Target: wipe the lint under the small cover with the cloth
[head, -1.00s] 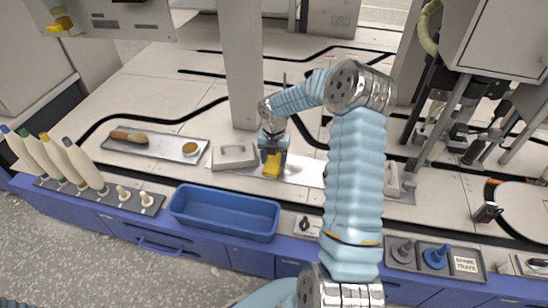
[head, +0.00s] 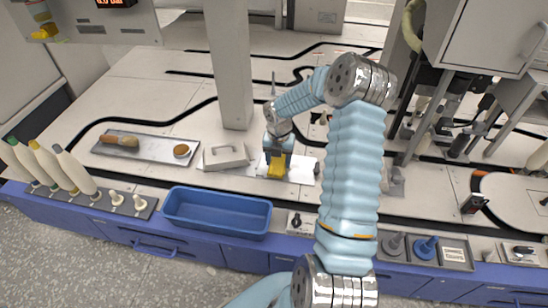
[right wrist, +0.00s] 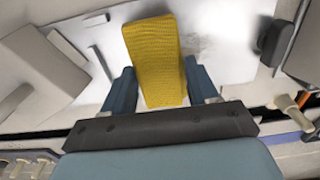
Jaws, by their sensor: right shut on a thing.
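My right gripper (head: 277,160) is shut on a yellow cloth (head: 277,168). In the right wrist view the cloth (right wrist: 155,60) stands out between the two blue fingers, over a bright metal plate (right wrist: 215,15). A faint grey smudge, perhaps lint (right wrist: 195,45), shows on the plate just right of the cloth. Whether the cloth touches the plate is hard to tell. A pale cover with a handle (head: 225,156) lies just left of the gripper; it also shows at the left of the right wrist view (right wrist: 40,70). My left gripper is not in view.
A dark knob (right wrist: 272,42) stands right of the cloth. A metal tray (head: 150,147) with a brush lies farther left. A blue bin (head: 217,229) is at the front edge. A grey post (head: 229,70) rises behind the cover. My right arm hides part of the bench.

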